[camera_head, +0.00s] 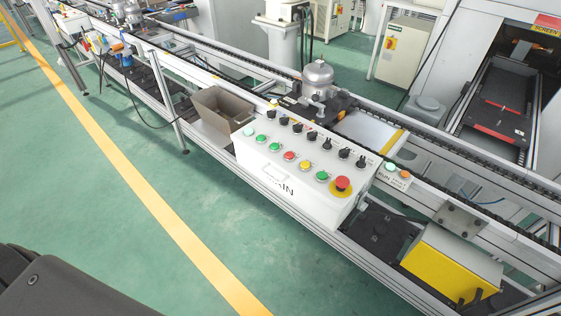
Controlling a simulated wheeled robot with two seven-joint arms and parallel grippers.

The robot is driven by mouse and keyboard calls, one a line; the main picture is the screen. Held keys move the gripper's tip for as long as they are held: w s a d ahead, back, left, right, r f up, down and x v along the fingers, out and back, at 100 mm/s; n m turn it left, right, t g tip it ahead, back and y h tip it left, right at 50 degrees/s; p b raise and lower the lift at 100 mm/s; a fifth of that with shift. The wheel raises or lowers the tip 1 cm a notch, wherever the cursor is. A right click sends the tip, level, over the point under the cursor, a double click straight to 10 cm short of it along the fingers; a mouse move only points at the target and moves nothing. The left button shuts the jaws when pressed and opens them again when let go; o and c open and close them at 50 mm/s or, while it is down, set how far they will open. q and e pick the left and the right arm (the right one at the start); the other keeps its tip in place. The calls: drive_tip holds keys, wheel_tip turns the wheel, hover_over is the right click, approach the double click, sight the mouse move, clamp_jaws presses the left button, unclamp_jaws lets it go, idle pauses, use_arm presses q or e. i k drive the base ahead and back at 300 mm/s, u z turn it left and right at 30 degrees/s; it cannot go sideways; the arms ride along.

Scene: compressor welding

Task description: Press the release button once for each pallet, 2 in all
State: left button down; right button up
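A white control panel (262,168) stands at the near side of the conveyor, with a row of black selector switches (312,136) and a lower row of push buttons: green, red (289,155), yellow (305,165) and green (322,176). A red mushroom button (342,184) on a yellow collar is at its right end. A small box to its right has a green button (390,167) and an orange button (405,174). I cannot tell which is the release button. A dark pallet (340,102) carries a grey compressor (317,76) behind the panel. Neither gripper is in view.
The conveyor rail (465,150) runs from upper left to lower right. An open grey-brown bin (222,108) sits left of the panel, and a yellow-fronted box (448,266) lies to its right. Another compressor (126,10) is at the far left. Green floor in front is clear.

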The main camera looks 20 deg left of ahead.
sight(321, 174)
drive_tip(key=u, duration=1)
drive_tip(key=k, duration=0.9)
drive_tip(key=z, duration=1.8)
